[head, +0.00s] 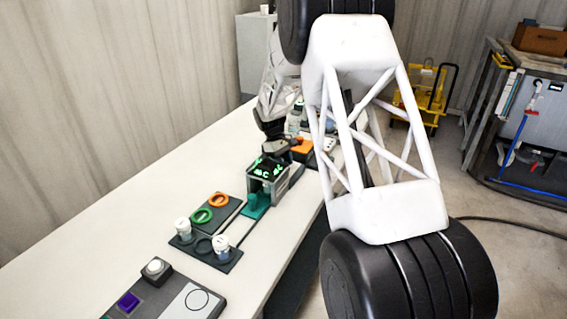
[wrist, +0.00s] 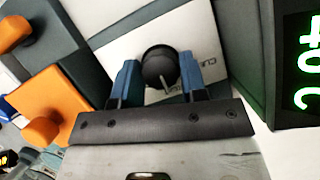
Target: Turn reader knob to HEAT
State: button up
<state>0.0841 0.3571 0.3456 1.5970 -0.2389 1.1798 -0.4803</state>
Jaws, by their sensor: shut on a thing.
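The reader (head: 268,180) is a grey box with a green lit display on the table in the head view. Its display (wrist: 305,60) shows 40 C at the right of the wrist view. The black round knob (wrist: 158,65) sits on a white plate (wrist: 205,35), with a pale pointer line towards the picture's bottom. Letters starting "CU" are right of the knob; other labels are hidden. My gripper (wrist: 158,78) has its blue fingers on either side of the knob and is shut on it. In the head view my gripper (head: 283,144) is just behind the display.
Orange blocks (wrist: 45,130) lie left of my gripper in the wrist view. In the head view, green (head: 202,215) and orange (head: 218,199) rings and two white-capped vials (head: 183,228) stand nearer on dark trays. A button panel (head: 160,300) is at the front. Bare table lies left.

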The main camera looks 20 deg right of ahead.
jog(key=o, duration=0.9)
jog(key=shift+v, duration=3.9)
